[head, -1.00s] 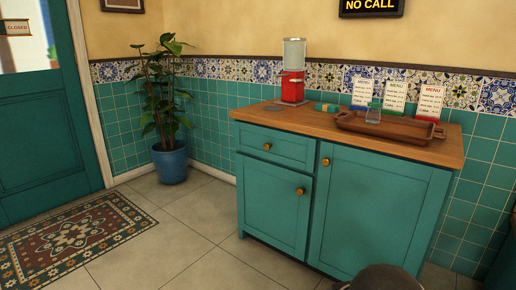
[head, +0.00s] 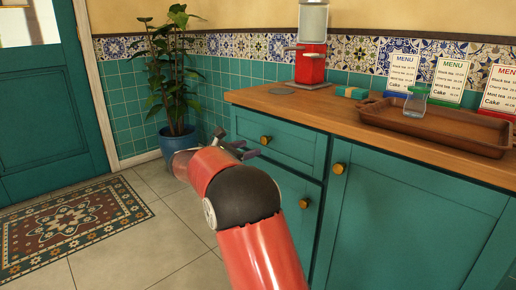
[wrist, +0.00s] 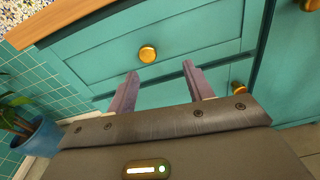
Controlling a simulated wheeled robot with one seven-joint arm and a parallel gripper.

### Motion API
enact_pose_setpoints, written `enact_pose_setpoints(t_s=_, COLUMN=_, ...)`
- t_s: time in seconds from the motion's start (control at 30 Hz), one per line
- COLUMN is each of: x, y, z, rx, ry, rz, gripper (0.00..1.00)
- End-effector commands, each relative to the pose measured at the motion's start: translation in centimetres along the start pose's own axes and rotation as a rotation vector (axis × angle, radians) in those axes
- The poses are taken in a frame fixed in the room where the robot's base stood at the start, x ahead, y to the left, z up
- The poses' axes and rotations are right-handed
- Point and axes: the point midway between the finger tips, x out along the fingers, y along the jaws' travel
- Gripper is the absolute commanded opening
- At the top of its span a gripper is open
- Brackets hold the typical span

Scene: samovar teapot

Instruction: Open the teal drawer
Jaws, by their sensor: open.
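The teal drawer (head: 290,142) is closed at the top left of the teal cabinet, just under the wooden counter. Its round brass knob (head: 265,140) sticks out from the middle of the front. In the wrist view the drawer front (wrist: 200,40) and its knob (wrist: 148,54) lie ahead of the fingers, above the gap between them. My gripper (wrist: 160,88) is open and empty, apart from the knob. In the head view my gripper (head: 238,146) is in front of the drawer's left part, left of the knob. My arm partly hides the door below.
Cabinet doors have brass knobs below (head: 304,203) and to the right (head: 338,168) of the drawer. A red dispenser (head: 310,65), a brown tray (head: 435,125) and menu cards stand on the counter. A potted plant (head: 175,85) stands behind left.

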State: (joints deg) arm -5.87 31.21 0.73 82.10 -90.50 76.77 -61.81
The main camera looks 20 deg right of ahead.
Motion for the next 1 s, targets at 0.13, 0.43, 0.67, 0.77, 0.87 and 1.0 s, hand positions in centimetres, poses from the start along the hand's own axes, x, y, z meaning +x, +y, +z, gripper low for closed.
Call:
enact_pose_setpoints(t_s=0.13, x=0.4, y=2.1, z=-0.9, rx=-0.082, ry=-0.076, rz=0.019, gripper=0.52)
enact_pose_setpoints(t_s=0.43, x=4.2, y=2.4, z=-0.6, rx=-0.096, ry=-0.090, rz=0.020, gripper=0.52)
enact_pose_setpoints(t_s=0.67, x=7.3, y=2.5, z=-0.3, rx=-0.095, ry=-0.089, rz=0.022, gripper=0.52)
enact_pose_setpoints(t_s=0.77, x=7.9, y=2.5, z=-0.3, rx=-0.095, ry=-0.089, rz=0.022, gripper=0.52)
enact_pose_setpoints(t_s=0.87, x=8.1, y=2.6, z=-0.2, rx=-0.096, ry=-0.089, rz=0.023, gripper=0.52)
enact_pose_setpoints(t_s=1.0, x=8.1, y=2.6, z=-0.2, rx=-0.096, ry=-0.088, rz=0.023, gripper=0.52)
